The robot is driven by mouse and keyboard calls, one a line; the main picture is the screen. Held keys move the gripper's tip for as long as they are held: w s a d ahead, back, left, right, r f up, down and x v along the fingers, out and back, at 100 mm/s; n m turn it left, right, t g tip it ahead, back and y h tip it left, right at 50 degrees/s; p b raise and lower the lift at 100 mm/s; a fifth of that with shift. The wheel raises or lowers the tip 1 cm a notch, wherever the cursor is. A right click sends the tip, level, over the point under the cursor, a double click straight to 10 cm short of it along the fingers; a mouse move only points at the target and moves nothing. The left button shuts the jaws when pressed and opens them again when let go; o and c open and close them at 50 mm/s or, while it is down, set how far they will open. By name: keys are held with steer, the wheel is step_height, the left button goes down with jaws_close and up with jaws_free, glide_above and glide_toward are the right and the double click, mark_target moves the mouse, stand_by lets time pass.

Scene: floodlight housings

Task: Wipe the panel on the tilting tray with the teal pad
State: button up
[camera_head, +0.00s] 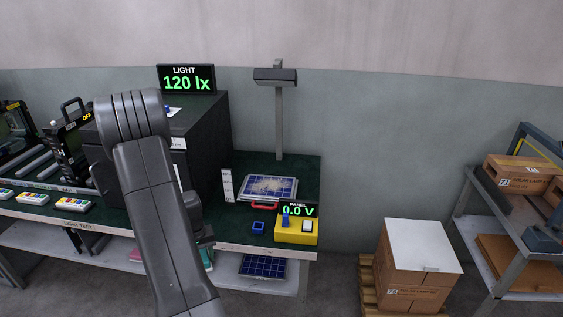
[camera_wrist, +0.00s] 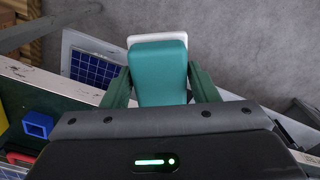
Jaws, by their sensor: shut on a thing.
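My gripper (camera_wrist: 160,88) is shut on the teal pad (camera_wrist: 158,66), which has a white edge at its far end and shows large in the wrist view. In the head view my arm hides most of the gripper; a bit of teal (camera_head: 207,257) shows beside it, below the bench edge. The panel (camera_head: 268,187) is blue with brownish smudges and lies on the tilting tray (camera_head: 246,197) on the green bench top. The tray has a red handle (camera_head: 264,206) at its front. The pad is apart from the panel, to its left and lower in the head view.
A yellow meter box (camera_head: 297,231) reads 0.0 V, beside a small blue square holder (camera_head: 258,228). A lamp (camera_head: 276,76) on a post stands behind the tray. A dark cabinet (camera_head: 212,145) stands left. Another panel (camera_head: 262,265) lies on the lower shelf.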

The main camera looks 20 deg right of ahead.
step_height(320, 180, up, 2)
steer(key=shift+r+p, duration=0.15)
steer(key=shift+p, duration=0.55)
steer(key=s+d+r+m, duration=0.3)
steer(key=d+m, duration=0.5)
steer(key=d, duration=0.3)
steer(key=s+d+r+m, duration=0.3)
steer(key=d+m, duration=0.5)
steer(key=d, duration=0.3)
steer(key=s+d+r+m, duration=0.4)
steer(key=d+m, duration=0.3)
steer(key=d, duration=0.4)
steer(key=shift+s+d+m+b, duration=0.15)
steer(key=shift+d+m+b, duration=0.1)
steer(key=shift+m+b, duration=0.15)
